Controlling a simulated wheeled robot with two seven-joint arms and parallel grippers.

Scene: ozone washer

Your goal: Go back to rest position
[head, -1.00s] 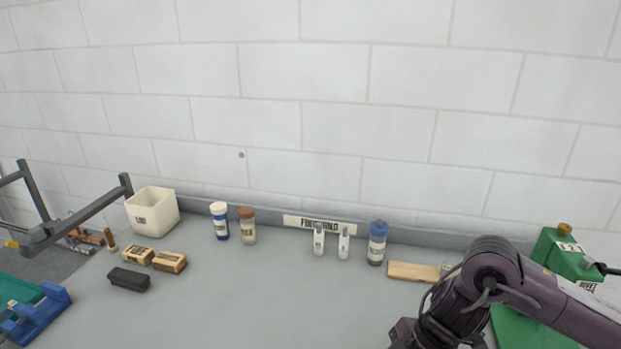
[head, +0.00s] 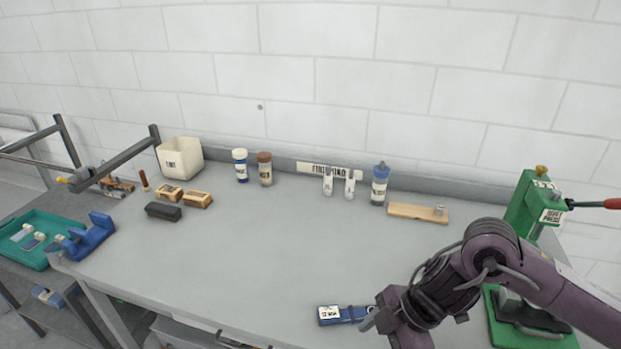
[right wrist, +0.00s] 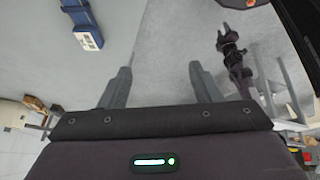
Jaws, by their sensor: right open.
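My right arm comes in from the right in the head view, bent low over the front of the grey workbench (head: 250,250). My right gripper (head: 367,322) is partly hidden by its own wrist and sits beside the labelled blue item. In the right wrist view my right gripper (right wrist: 160,80) has its two fingers wide apart with nothing between them. The blue item (head: 345,315) with a white label lies on the bench; it also shows in the right wrist view (right wrist: 84,25), outside the fingers. A dark arm in that view looks like my left one, its gripper (right wrist: 232,35) small and unclear.
A green press (head: 530,205) stands at the right edge. A wooden block (head: 415,213), bottles (head: 379,185) and a white bin (head: 180,158) line the back. Brushes (head: 163,211), a blue holder (head: 90,236) and a teal tray (head: 25,238) are left. The bench middle is clear.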

